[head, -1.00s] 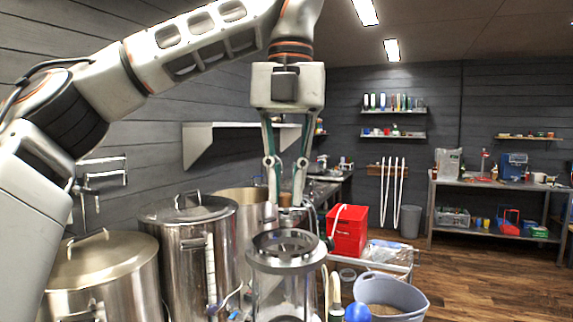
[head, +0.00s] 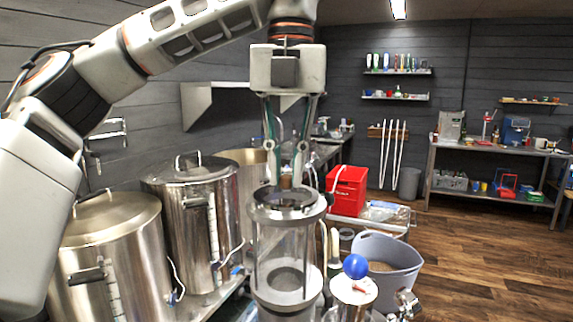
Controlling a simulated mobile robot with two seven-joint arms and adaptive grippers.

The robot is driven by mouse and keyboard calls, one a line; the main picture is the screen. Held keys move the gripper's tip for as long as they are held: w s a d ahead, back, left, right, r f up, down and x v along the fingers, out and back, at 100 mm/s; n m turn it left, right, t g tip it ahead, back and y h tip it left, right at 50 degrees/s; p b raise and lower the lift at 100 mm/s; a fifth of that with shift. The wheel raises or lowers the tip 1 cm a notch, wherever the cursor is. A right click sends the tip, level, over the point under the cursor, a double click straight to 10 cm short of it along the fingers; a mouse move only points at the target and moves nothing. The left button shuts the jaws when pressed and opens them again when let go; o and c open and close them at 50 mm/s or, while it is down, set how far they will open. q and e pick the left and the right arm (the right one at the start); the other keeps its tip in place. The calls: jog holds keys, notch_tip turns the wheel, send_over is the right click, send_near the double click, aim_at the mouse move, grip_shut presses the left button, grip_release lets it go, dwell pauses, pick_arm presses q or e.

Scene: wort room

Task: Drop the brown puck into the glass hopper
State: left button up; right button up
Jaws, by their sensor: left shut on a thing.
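The glass hopper (head: 286,246) is a clear cylinder with a grey ring rim, standing upright in the lower middle of the head view. My left gripper (head: 286,180) points straight down above the hopper's rim. Its fingers are shut on the small brown puck (head: 286,182), which shows between the fingertips. In the picture the puck overlaps the far part of the hopper's opening; I cannot tell its exact height above the rim. My right gripper is not in view.
Steel kettles (head: 105,255) with lids stand at the left. A red crate (head: 347,190) and a grey bucket (head: 385,268) are right of the hopper. A blue ball (head: 355,266) sits close to the hopper's right side. The wooden floor at right is clear.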

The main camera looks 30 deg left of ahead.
pick_arm(q)
jog(key=o, duration=0.7)
jog(key=shift+r, duration=0.15)
jog(key=r, duration=1.1)
jog(key=shift+d+r, duration=0.2)
jog(key=shift+r, duration=0.2)
